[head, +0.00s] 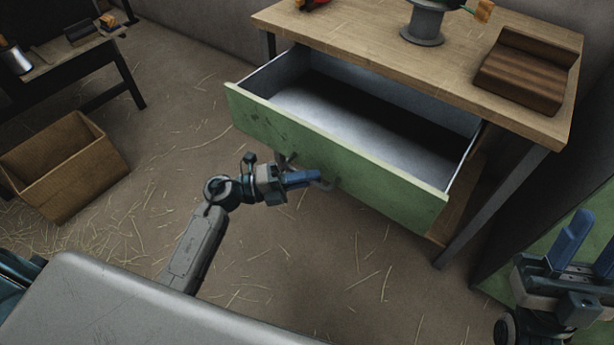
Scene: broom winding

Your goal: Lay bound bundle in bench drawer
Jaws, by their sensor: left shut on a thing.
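The bench drawer (335,163) with a green front is pulled out from the wooden bench, and the part of its inside that shows is empty. My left gripper (308,177) is at the drawer front, shut on the drawer handle (326,185), most of which the gripper hides. My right gripper (590,250) is at the lower right, its blue fingers pointing up and apart, with nothing seen between them. I see no bound bundle in this view.
The bench top (365,35) carries a grey spool stand (424,22) and a brown ridged block (527,75). A wooden crate (65,165) stands on the straw-strewn floor at left, near a dark table (70,62). A green panel stands at right.

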